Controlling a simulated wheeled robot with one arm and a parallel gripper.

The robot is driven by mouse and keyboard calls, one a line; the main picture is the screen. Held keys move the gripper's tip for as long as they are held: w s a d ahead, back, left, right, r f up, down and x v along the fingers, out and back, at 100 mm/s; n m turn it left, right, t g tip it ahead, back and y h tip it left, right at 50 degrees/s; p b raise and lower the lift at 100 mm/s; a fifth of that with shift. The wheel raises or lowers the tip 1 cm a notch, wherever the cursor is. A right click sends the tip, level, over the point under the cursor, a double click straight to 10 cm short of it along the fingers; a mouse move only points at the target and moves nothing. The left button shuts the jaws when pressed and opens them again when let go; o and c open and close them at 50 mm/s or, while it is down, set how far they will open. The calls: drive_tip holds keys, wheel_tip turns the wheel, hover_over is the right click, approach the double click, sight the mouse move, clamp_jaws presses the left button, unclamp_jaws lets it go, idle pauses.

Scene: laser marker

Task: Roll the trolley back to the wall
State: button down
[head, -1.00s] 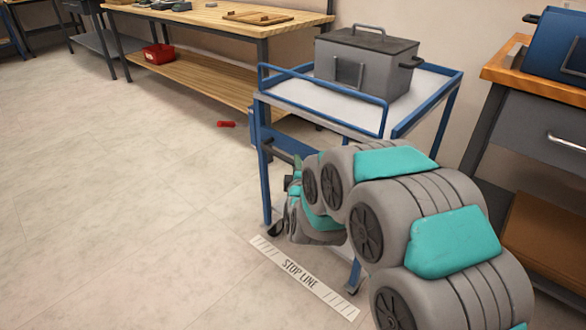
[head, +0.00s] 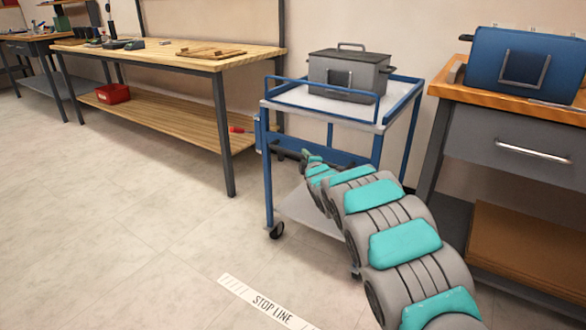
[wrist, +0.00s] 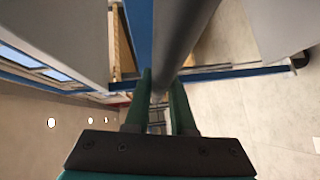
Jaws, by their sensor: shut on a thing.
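The blue-framed trolley (head: 400,110) stands between the workbench and the drawer cabinet, near the back wall (head: 390,25). A grey lidded box (head: 335,75) with a top handle sits on its upper tray. My gripper (head: 303,158) is at the trolley's near side, below the upper tray, partly hidden by distance and my arm. In the wrist view, the green fingers of my gripper (wrist: 163,105) are closed around a dark grey bar (wrist: 185,40) of the trolley. The white STOP LINE strip (head: 262,302) lies on the floor in front of the trolley, clear of its visible wheel.
A wooden workbench (head: 190,58) stands close on the left, with a red bin (head: 112,94) and a red object (head: 237,130) near its lower shelf. A drawer cabinet (head: 500,140) bearing a blue case (head: 520,65) is close on the right. Open floor lies at front left.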

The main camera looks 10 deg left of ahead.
sight(317, 152)
drive_tip(key=shift+w+d, duration=0.5)
drive_tip(key=shift+w, duration=0.55)
drive_tip(key=shift+w+d, duration=0.55)
drive_tip(key=shift+w, duration=0.45)
drive_tip(key=shift+w+d, duration=0.5)
drive_tip(key=shift+w, duration=0.55)
drive_tip(key=c, duration=0.8)
unclamp_jaws()
drive_tip(key=shift+o, duration=0.2)
drive_tip(key=shift+a, duration=0.1)
drive_tip(key=shift+s, duration=0.15)
drive_tip(key=shift+s+r, duration=0.1)
drive_tip(key=shift+s, duration=0.35)
drive_tip(key=shift+v, duration=3.45)
drive_tip(key=shift+w+d, duration=0.1)
drive_tip(key=shift+d, duration=0.1)
